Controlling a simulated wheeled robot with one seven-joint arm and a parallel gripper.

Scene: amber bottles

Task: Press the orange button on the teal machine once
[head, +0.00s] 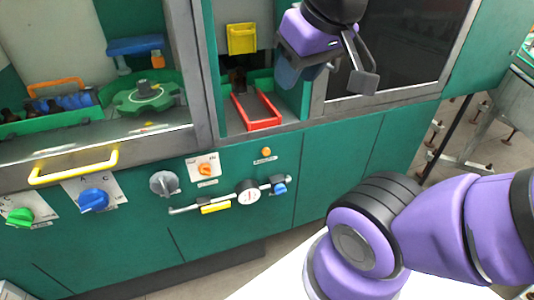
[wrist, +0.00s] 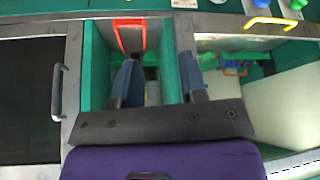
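The teal machine (head: 340,155) fills most of the head view. A small round orange button (head: 265,152) sits on its front panel, below the red-framed tray, with a small label under it. An orange knob (head: 205,169) on a white plate is to its left. My gripper (head: 291,78) is above and to the right of the button, at the open bay, apart from the button. In the wrist view the two blue-grey fingers of my gripper (wrist: 157,62) are spread with nothing between them. I cannot make out the button clearly in the wrist view.
The red-framed tray (head: 262,125) juts from the bay, also in the wrist view (wrist: 130,22). A dark door with a grey handle (head: 362,80) is right of my gripper. A gauge (head: 248,192) with pipes sits below the button. A yellow handle (head: 72,168) and knobs are left.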

